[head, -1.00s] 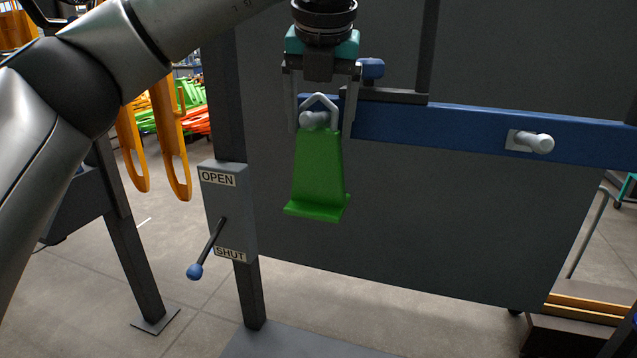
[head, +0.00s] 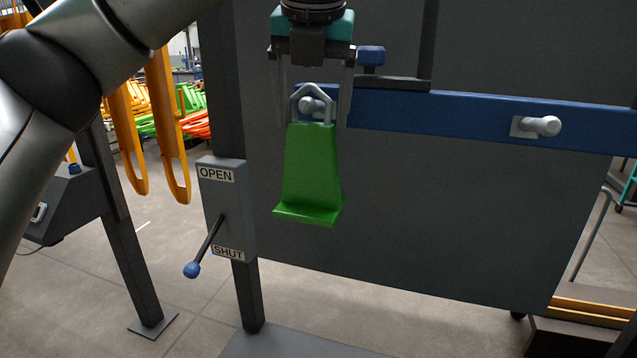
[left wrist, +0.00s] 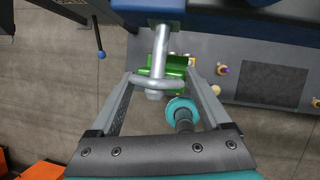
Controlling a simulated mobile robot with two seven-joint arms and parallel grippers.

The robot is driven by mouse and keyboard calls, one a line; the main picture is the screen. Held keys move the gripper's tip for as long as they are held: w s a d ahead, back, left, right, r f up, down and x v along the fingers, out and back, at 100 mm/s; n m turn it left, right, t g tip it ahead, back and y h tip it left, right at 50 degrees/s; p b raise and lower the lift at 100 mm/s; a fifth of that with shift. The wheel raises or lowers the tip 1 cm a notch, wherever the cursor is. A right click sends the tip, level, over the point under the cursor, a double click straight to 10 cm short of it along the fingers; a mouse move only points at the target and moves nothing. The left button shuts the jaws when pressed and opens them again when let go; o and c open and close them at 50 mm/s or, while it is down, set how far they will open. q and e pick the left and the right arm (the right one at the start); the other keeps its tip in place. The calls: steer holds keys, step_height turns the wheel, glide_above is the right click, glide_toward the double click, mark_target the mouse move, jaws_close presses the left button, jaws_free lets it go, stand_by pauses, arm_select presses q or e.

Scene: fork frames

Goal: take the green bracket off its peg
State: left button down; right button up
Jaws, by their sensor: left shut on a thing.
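The green bracket (head: 311,175) hangs upright below its bent metal loop (head: 313,88). The peg (head: 310,105) on the blue rail still shows inside this loop. In the left wrist view the peg (left wrist: 160,50) runs under the loop's bar (left wrist: 143,82), and its end shows just past the bar. The green bracket (left wrist: 177,63) is partly hidden behind the peg there. My left gripper (head: 316,121) reaches down from above and is shut on the bracket, one finger at each side of the loop. My right gripper is not in view.
The blue rail (head: 430,107) carries a second, empty peg (head: 540,126) to the right. Left of the bracket stands a grey OPEN/SHUT box (head: 228,205) with its blue-knobbed lever (head: 192,269) angled down. Orange hooks (head: 165,125) hang further left. The space below the bracket is clear.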

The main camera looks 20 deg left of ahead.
arm_select(q)
steer(key=shift+s+b, duration=0.4)
steer(key=shift+s, duration=0.25)
steer(key=shift+s+a+b, duration=0.1)
steer(key=shift+s+b, duration=0.4)
steer(key=shift+s, duration=1.95)
